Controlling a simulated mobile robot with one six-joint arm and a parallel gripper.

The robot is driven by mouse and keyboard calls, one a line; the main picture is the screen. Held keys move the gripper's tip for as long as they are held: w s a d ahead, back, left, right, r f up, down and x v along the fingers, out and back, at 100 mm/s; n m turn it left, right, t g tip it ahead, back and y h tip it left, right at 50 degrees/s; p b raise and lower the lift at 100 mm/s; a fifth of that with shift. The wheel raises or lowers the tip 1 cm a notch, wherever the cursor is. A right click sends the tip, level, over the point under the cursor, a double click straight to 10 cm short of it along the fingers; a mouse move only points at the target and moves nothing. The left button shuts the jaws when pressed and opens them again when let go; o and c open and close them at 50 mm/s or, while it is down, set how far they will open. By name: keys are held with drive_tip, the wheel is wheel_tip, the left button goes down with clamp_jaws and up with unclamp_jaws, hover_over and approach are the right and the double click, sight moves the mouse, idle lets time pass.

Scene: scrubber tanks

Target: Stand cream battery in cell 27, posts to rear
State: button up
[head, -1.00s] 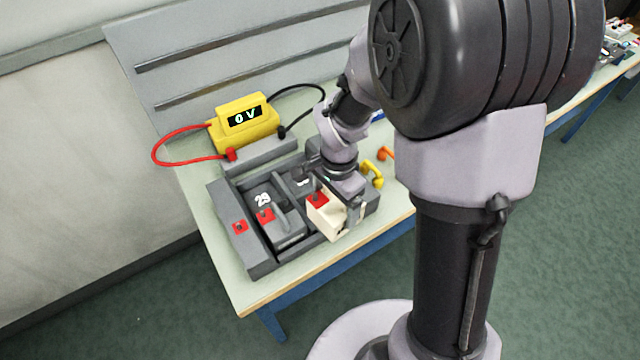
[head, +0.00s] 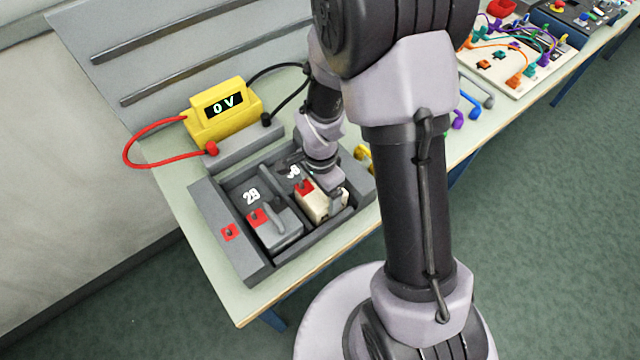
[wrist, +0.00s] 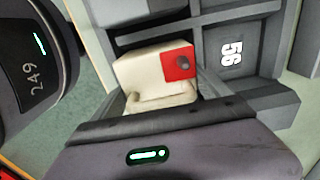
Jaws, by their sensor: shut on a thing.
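The cream battery (head: 318,206) is at the right-hand cell of the grey tray (head: 215,215). It also shows in the wrist view (wrist: 140,72). Its red patch (wrist: 179,62) with a dark post is on the end toward the cell's number label (wrist: 230,58), at the rear. That label is partly hidden in the head view and looks like 56 in the wrist view; I read no 27. My gripper (head: 330,192) is shut on the battery from above. The battery looks roughly upright; whether it touches the cell floor is hidden.
A grey battery (head: 275,230) stands in the neighbouring cell marked 29. A yellow handle-like piece (head: 363,153) lies right of the tray. The bench's front edge is close.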

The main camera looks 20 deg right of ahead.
drive_tip(key=shift+w+r, duration=0.1)
drive_tip(key=o, duration=1.9)
wheel_tip(320, 180, up, 12)
drive_tip(key=p, duration=0.4)
wheel_tip(320, 180, up, 6)
drive_tip(key=n+t, duration=0.1)
drive_tip(key=n, duration=0.1)
hover_over(319, 194)
drive_tip(key=s+a+r+n+t+y, duration=0.2)
drive_tip(key=s+r+n, duration=0.6)
drive_tip(key=s+r, duration=0.4)
drive_tip(key=a+r+t, duration=0.1)
drive_tip(key=t, duration=0.1)
drive_tip(key=shift+a+r+t, duration=0.15)
drive_tip(key=shift+r+t, duration=0.1)
drive_tip(key=shift+t, duration=0.15)
drive_tip(key=shift+w, duration=0.1)
